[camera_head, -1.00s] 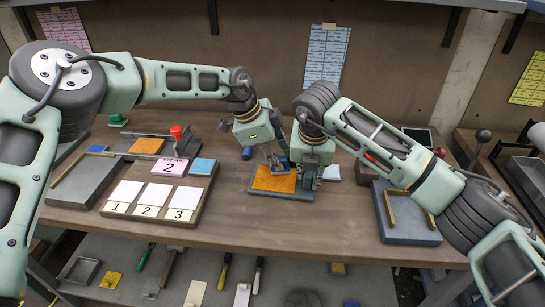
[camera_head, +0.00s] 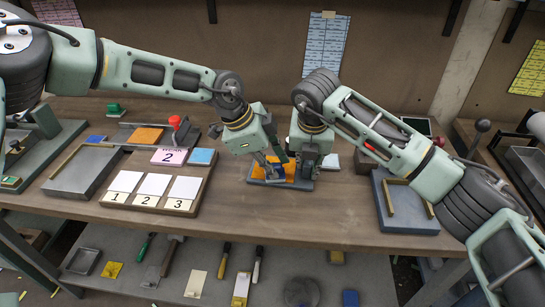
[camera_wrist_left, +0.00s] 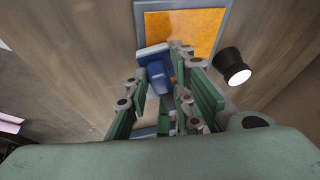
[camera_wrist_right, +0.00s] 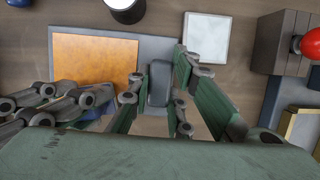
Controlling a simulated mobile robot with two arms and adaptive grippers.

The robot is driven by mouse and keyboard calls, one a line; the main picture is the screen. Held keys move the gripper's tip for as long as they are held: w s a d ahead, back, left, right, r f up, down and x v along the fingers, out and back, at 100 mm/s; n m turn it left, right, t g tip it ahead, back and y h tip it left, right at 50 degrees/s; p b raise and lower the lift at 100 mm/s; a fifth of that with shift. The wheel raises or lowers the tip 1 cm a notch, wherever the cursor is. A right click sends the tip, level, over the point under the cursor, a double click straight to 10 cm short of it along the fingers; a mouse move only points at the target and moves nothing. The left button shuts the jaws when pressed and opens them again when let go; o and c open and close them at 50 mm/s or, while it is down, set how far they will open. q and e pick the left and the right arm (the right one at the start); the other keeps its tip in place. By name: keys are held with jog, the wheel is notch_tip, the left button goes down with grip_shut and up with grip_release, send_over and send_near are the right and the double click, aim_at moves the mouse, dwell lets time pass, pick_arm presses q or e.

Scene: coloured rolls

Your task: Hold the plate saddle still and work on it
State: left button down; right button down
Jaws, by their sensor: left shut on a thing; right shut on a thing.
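The plate saddle is a grey-blue base (camera_head: 254,183) with an orange plate (camera_head: 290,172) on it, at the middle of the bench. It also shows in the right wrist view with its orange plate (camera_wrist_right: 95,60). My left gripper (camera_head: 270,170) is shut on a blue tool (camera_wrist_left: 158,75) with a flat bar-shaped head. It holds the tool over the near part of the plate; I cannot tell if the head touches it. My right gripper (camera_head: 304,172) is shut on a dark grey upright grip (camera_wrist_right: 159,84) at the saddle's right side. The grippers partly hide the saddle.
At left stand a board with tiles numbered 1, 2, 3 (camera_head: 154,205), a grey tray (camera_head: 78,183) and a red-knobbed fixture (camera_head: 175,122). A white pad (camera_head: 331,162) lies right of the saddle. Another grey tray (camera_head: 408,222) lies at right. The front middle bench is clear.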

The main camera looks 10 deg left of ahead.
pick_arm(q)
jog(key=shift+s+a+f, duration=0.1)
jog(key=shift+s, duration=0.3)
pick_arm(e)
jog(key=shift+s+f, duration=0.1)
jog(key=shift+f, duration=0.15)
pick_arm(q)
jog(key=shift+w+d, duration=0.15)
jog(key=shift+w, duration=1.8)
jog(key=shift+w+d, duration=0.15)
jog(key=shift+w, duration=1.75)
jog(key=shift+r, duration=0.2)
jog(key=shift+r, duration=3)
jog(key=shift+r, duration=0.1)
notch_tip(320, 180, up, 3)
jog(key=shift+f, duration=0.1)
